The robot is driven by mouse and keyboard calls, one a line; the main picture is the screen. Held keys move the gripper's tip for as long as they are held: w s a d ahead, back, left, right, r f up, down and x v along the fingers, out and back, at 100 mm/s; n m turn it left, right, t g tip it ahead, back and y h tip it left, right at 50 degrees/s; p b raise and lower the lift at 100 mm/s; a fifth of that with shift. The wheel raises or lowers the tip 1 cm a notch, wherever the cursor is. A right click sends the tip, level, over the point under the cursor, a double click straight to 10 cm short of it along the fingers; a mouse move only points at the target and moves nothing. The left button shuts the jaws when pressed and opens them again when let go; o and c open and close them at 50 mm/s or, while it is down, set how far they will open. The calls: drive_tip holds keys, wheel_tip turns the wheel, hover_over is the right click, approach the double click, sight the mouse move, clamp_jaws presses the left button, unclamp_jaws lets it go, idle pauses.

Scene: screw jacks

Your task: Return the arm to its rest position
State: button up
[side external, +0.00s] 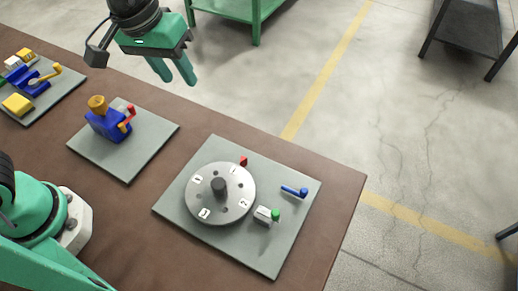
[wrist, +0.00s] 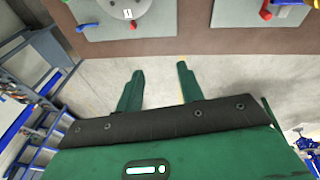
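My gripper (side external: 176,72) is at the top of the side view, raised above the far edge of the brown table. Its two green fingers point down, apart, with nothing between them. In the wrist view the gripper (wrist: 160,85) is open over bare grey floor, with the table edge beyond its fingertips. My arm's base shows at the lower left of the side view.
The brown table (side external: 338,196) holds a plate with a numbered grey dial (side external: 235,183), a blue screw jack (side external: 104,126) with a yellow top and red handle, and a plate of blue and yellow parts (side external: 33,85). A green stand (side external: 236,8) and dark table (side external: 466,30) stand beyond on open floor.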

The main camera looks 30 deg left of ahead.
drive_tip(key=s+a+t, duration=0.1)
drive_tip(key=s+a, duration=0.2)
drive_tip(key=a, duration=0.3)
drive_tip(key=s+a+m+t+y, duration=0.1)
drive_tip(key=s+a, duration=0.1)
drive_tip(key=a, duration=0.3)
drive_tip(key=s+a+t, duration=0.1)
drive_tip(key=s+a, duration=0.2)
drive_tip(key=a, duration=0.3)
drive_tip(key=shift+s+a+r+m, duration=0.2)
drive_tip(key=shift+s+a+m, duration=0.1)
drive_tip(key=shift+s+a, duration=0.05)
idle(0.5)
